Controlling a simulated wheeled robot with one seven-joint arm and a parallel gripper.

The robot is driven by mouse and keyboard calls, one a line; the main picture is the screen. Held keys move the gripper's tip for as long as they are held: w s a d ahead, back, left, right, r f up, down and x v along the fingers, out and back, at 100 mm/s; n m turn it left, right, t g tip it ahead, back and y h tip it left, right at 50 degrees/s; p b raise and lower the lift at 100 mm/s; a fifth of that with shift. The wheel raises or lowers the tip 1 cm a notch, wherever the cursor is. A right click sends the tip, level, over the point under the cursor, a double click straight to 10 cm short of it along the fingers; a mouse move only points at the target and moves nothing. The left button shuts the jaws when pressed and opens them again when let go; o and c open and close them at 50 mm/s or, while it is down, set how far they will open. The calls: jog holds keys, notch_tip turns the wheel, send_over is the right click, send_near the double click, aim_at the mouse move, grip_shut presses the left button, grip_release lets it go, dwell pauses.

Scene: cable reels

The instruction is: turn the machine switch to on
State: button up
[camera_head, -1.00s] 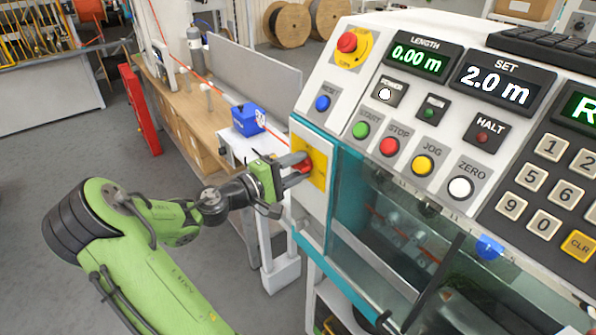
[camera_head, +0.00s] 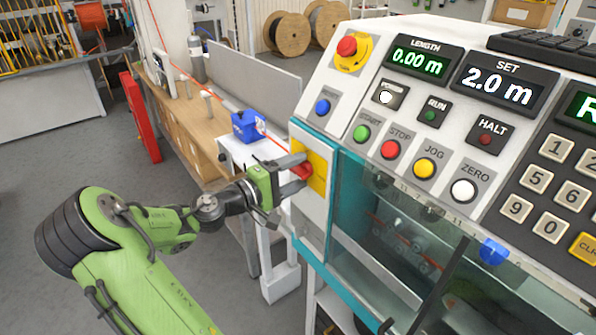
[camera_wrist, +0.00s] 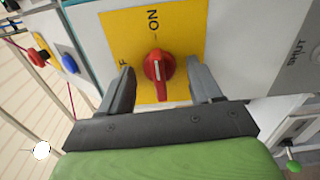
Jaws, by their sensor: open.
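The machine switch is a red rotary knob (camera_wrist: 158,68) on a yellow plate (camera_wrist: 183,28) in the wrist view. Its raised bar runs up and down in that picture, in line with the ON label (camera_wrist: 152,18) above. Another label at the left is mostly hidden by a finger. My gripper (camera_wrist: 160,78) is open, with one finger on each side of the knob and a visible gap on both sides. In the head view, my gripper (camera_head: 297,172) reaches from the left to the knob (camera_head: 303,170) on the yellow plate (camera_head: 319,172), partly hiding both.
The control panel above has an emergency stop (camera_head: 347,46), a white lit power lamp (camera_head: 386,97) and coloured buttons. A clear guard (camera_head: 400,215) lies right of the switch. A blue block (camera_head: 245,126) sits behind my gripper. Open floor lies left.

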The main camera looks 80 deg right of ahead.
jog(key=p+v, duration=0.1)
jog(key=v, duration=0.6)
jog(key=shift+w+a, duration=0.2)
jog(key=shift+a, duration=0.05)
dwell(0.6)
jog(key=w+a+f+n+t+y, duration=0.1)
jog(key=w+a+f+t+y, duration=0.3)
jog(key=a+t, duration=0.25)
jog(key=w+a+f+t+y, duration=0.4)
jog(key=w+a+t, duration=0.1)
jog(key=a, duration=0.3)
jog(key=s+a+r+n+t+y, duration=0.1)
jog(key=a+r+n+t+y, duration=0.1)
jog(key=a, duration=0.9)
jog(key=s+a+r+n+t+y, duration=0.1)
jog(key=a+r+n+t+y, duration=0.2)
jog(key=a, duration=0.8)
notch_tip(320, 180, up, 3)
jog(key=shift+s+f+n+t+y, duration=0.25)
jog(key=shift+s+n+t+y, duration=0.15)
jog(key=shift+n, duration=0.4)
jog(key=shift+a, duration=0.1)
